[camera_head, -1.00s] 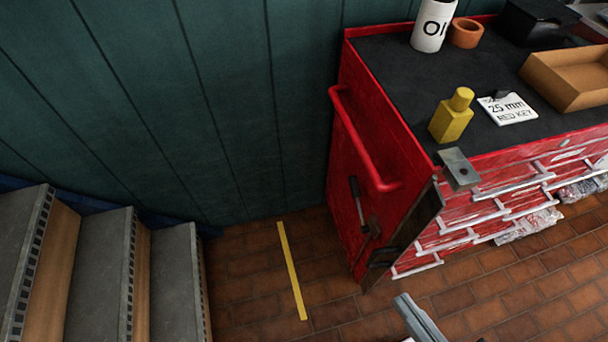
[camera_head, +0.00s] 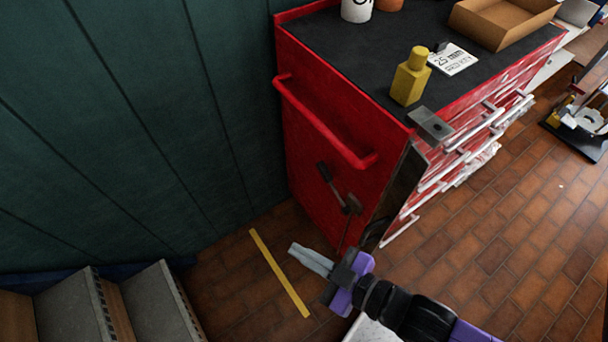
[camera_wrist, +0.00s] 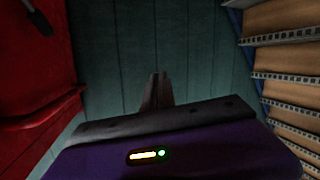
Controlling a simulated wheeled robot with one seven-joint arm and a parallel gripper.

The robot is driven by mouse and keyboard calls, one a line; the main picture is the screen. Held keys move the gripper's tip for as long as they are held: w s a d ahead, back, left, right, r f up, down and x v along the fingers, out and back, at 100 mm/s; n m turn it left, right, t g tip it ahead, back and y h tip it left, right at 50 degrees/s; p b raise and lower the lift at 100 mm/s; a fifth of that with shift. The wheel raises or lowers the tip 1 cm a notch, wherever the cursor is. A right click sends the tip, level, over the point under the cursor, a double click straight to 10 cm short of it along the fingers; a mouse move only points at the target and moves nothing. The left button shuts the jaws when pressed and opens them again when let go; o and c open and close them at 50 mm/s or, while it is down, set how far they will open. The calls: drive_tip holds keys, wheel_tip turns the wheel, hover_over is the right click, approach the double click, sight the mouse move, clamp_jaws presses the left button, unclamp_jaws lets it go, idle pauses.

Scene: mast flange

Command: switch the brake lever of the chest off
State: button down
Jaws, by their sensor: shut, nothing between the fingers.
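The red chest (camera_head: 325,170) stands against the green wall. Its brake lever (camera_head: 325,174) is on the left side panel below the red push handle (camera_head: 325,125). The lever has a black grip tilted up and to the left, and a metal mount (camera_head: 351,204) at its lower right. My gripper (camera_head: 295,249) is shut and empty, low and in front of that panel, apart from the lever. In the wrist view the shut fingers (camera_wrist: 156,90) point at the green wall. A dark grip, probably the lever's, shows at the top left (camera_wrist: 37,16).
Stairs (camera_head: 140,305) stand at the lower left and also show at the right of the wrist view (camera_wrist: 285,75). A yellow floor strip (camera_head: 278,273) lies between stairs and chest. A yellow bottle (camera_head: 410,80) and a cardboard tray (camera_head: 500,25) sit on the chest top.

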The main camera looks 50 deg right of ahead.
drive_tip(key=w+d+f+n+g+h+b, duration=0.1)
drive_tip(key=w+f+n+g+h+b, duration=0.15)
drive_tip(key=w+f, duration=0.85)
drive_tip(key=w+d+f+n+g+h+b, duration=0.1)
drive_tip(key=w+d+f+n+g+h, duration=0.15)
drive_tip(key=w+f, duration=0.8)
drive_tip(key=w+d+n+g+h+b, duration=0.1)
drive_tip(key=w+d+n+g+h, duration=0.1)
drive_tip(key=w+d+g+h, duration=0.25)
drive_tip(key=s+d+r+g+h, duration=0.5)
drive_tip(key=s+r+g+h, duration=0.1)
drive_tip(key=s+r+g, duration=0.1)
drive_tip(key=shift+d+n+b, duration=0.3)
drive_tip(key=shift+d+b, duration=0.05)
drive_tip(key=shift+d, duration=0.05)
drive_tip(key=shift+s+d+f, duration=0.1)
drive_tip(key=shift+s, duration=0.05)
